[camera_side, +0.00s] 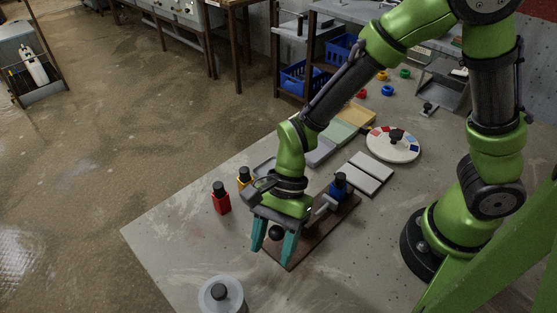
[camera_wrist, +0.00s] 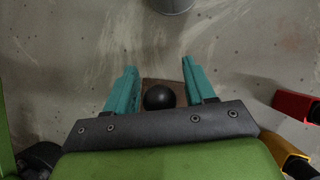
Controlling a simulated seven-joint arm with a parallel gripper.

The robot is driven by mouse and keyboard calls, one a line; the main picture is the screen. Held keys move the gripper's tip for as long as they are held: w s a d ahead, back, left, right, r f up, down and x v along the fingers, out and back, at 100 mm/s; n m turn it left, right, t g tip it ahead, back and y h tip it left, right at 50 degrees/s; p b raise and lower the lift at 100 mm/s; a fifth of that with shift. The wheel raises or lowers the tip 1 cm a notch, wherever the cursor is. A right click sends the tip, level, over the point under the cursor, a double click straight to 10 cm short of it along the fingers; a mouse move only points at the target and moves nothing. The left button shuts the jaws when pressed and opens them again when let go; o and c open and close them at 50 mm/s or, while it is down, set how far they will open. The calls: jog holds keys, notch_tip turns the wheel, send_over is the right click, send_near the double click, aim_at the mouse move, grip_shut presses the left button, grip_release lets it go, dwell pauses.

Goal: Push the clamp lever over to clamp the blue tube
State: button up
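My gripper (camera_side: 272,247) has teal fingers pointing down over the near end of a brown board (camera_side: 325,232). The fingers are apart. A black ball knob (camera_side: 275,233) sits between them in the side view, and the knob also shows between the fingers in the wrist view (camera_wrist: 159,97). I cannot tell whether either finger touches it. A blue tube with a dark cap (camera_side: 338,188) stands at the far end of the board, beside a light grey piece (camera_side: 322,207). The rest of the lever and the clamp is mostly hidden behind my gripper.
A red bottle (camera_side: 221,202) and a yellow bottle (camera_side: 244,177) stand left of my gripper. A round grey container (camera_side: 221,296) is at the near edge. White plates (camera_side: 366,172) and a colored dial (camera_side: 393,144) lie behind. Table left of the board's near end is clear.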

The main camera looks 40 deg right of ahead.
jog(key=v, duration=1.7)
jog(key=s+d+r+n+t+h, duration=0.1)
jog(key=d+r+n+t+h, duration=0.1)
jog(key=d, duration=0.5)
jog(key=s+d+r+n+t+h, duration=0.1)
jog(key=s+d+r+n+t, duration=0.1)
jog(key=d+n+t, duration=0.5)
jog(key=shift+s+r+n+t+h, duration=0.2)
jog(key=shift+r+n+t+h, duration=0.15)
jog(key=shift+r+n, duration=0.65)
